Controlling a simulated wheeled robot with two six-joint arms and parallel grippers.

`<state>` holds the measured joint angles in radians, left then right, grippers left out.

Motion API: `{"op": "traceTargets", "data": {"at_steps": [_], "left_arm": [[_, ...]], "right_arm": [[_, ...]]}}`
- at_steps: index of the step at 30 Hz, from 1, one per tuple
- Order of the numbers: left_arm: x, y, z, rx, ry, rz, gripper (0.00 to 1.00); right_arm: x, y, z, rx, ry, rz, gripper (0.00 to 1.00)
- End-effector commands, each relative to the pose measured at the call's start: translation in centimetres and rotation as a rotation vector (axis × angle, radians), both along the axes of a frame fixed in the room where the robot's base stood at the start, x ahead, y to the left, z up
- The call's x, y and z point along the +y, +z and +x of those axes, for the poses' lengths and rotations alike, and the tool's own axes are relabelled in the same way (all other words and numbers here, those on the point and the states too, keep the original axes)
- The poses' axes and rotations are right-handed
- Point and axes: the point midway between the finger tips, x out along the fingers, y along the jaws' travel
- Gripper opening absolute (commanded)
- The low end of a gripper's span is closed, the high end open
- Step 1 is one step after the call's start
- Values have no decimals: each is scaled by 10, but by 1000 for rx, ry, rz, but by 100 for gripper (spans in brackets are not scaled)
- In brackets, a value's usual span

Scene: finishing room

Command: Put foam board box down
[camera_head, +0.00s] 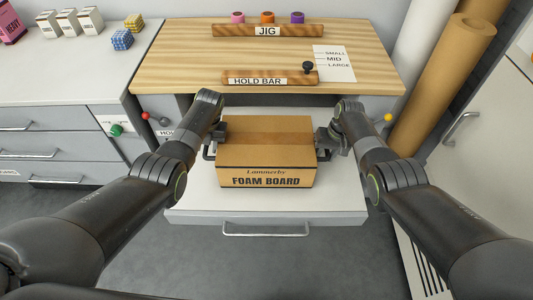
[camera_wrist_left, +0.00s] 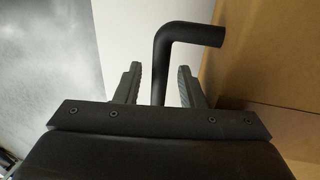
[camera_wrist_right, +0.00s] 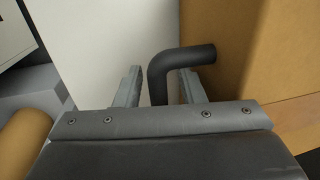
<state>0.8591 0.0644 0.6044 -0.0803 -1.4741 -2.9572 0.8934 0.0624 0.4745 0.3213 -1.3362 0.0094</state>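The brown cardboard foam board box (camera_head: 265,162) appears to rest on the white pull-out shelf (camera_head: 340,195) below the wooden bench. It is upright, with its label facing me. A black bent handle sticks out on each side. My left gripper (camera_head: 213,138) is at the box's left side; in the left wrist view its fingers stand apart around the left handle (camera_wrist_left: 160,70), with gaps on both sides. My right gripper (camera_head: 328,140) is at the right side; in the right wrist view its open fingers straddle the right handle (camera_wrist_right: 158,80) without visibly gripping it.
Behind the box is the wooden bench (camera_head: 200,60) with a jig bar (camera_head: 240,30), a hold bar (camera_head: 245,77) and a size card (camera_head: 335,63). Tall rolls (camera_head: 445,75) stand at right. A drawer counter (camera_head: 55,75) is at left. The shelf is bare beside the box.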

Motion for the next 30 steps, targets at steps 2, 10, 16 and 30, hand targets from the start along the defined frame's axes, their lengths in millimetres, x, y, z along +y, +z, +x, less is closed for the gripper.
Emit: {"op": "traceTargets", "data": {"at_steps": [2, 10, 16, 30], "left_arm": [[0, 1, 0, 0, 0, 0, 36], [-5, 22, 1, -4, -1, -1, 36], [-13, 57, 1, -4, -1, -1, 36], [-25, 117, 1, 0, 0, 0, 36]], "right_arm": [[0, 0, 0, 0, 0, 0, 36], [0, 0, 0, 0, 0, 0, 36], [0, 0, 0, 0, 0, 0, 36], [0, 1, 0, -1, 0, 0, 36]]}}
